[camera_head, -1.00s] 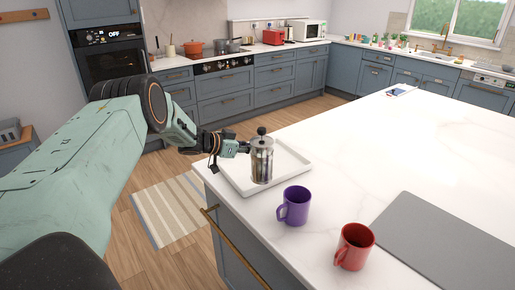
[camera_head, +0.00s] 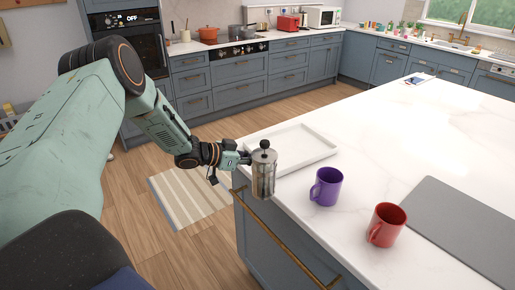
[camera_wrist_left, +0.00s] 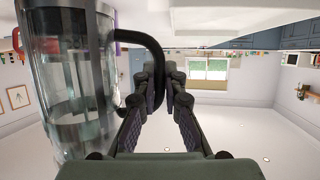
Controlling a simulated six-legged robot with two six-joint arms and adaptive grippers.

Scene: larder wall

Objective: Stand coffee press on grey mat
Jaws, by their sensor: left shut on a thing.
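The coffee press (camera_head: 263,177), a glass and metal cylinder with a black knob, is upright in my left gripper (camera_head: 244,159). In the left wrist view the press (camera_wrist_left: 70,80) fills the left side, and my left gripper (camera_wrist_left: 168,78) is shut on its dark handle (camera_wrist_left: 152,48). The press overlaps the island's near left edge and the tray's near corner in the head view; its height above the counter is hard to tell. The grey mat (camera_head: 455,228) lies flat and bare at the right of the counter. My right gripper is not in view.
A white tray (camera_head: 318,156) lies empty behind the press. A purple mug (camera_head: 327,187) and a red mug (camera_head: 386,225) stand between the press and the grey mat. The white island counter (camera_head: 420,140) is clear behind the mat. A brass rail (camera_head: 285,240) runs along the island's side.

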